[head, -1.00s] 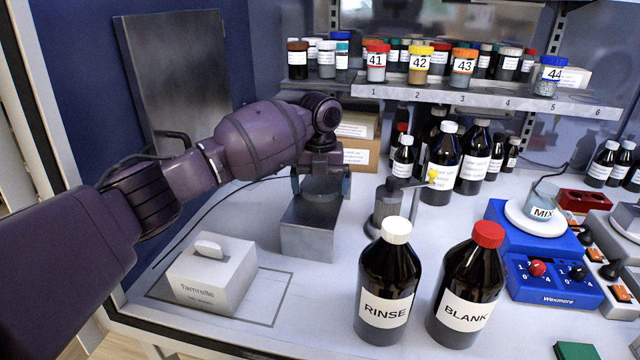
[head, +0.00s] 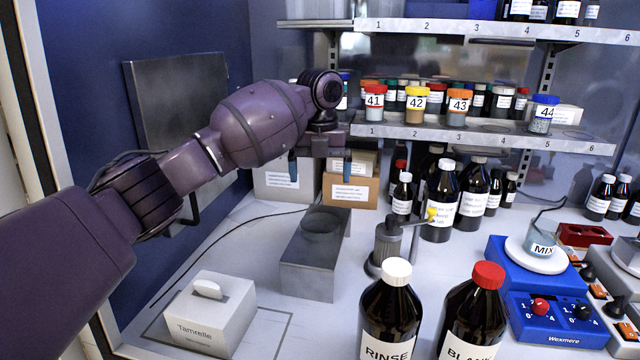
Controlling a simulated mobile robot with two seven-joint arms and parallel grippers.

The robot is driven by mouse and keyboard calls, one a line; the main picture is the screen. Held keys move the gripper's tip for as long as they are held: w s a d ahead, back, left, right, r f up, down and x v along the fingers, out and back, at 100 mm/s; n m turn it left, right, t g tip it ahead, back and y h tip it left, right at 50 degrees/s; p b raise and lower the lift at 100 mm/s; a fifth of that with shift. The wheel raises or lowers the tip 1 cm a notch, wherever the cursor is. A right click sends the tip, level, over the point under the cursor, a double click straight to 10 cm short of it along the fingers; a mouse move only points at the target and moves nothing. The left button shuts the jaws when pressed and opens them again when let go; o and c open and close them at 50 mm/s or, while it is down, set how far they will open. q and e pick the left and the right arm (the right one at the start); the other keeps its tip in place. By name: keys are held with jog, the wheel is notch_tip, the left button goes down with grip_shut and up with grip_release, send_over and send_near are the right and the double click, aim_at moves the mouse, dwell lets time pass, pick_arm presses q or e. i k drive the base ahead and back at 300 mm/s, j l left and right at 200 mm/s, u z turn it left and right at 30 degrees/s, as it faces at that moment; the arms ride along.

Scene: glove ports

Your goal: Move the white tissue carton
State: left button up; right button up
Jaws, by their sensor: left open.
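The white tissue carton (head: 207,316) sits at the lower left of the work surface, on a marked rectangle, with a white tissue tuft (head: 207,289) on top. Its front reads "Tamrelle". My left gripper (head: 319,172) hangs above and behind the grey metal block (head: 312,268), in front of the back boxes. Its fingers are apart, with nothing seen between them. It is well behind and to the right of the carton. My right gripper does not show.
RINSE (head: 391,312) and BLANK (head: 472,318) bottles stand at the front centre. A metal stand with a yellow knob (head: 432,214) is behind them. Shelves with jars (head: 416,104) cross the back. A blue stirrer (head: 546,305) is at right. The surface between carton and block is clear.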

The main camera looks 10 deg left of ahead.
aim_at(213, 314)
jog(key=k, duration=1)
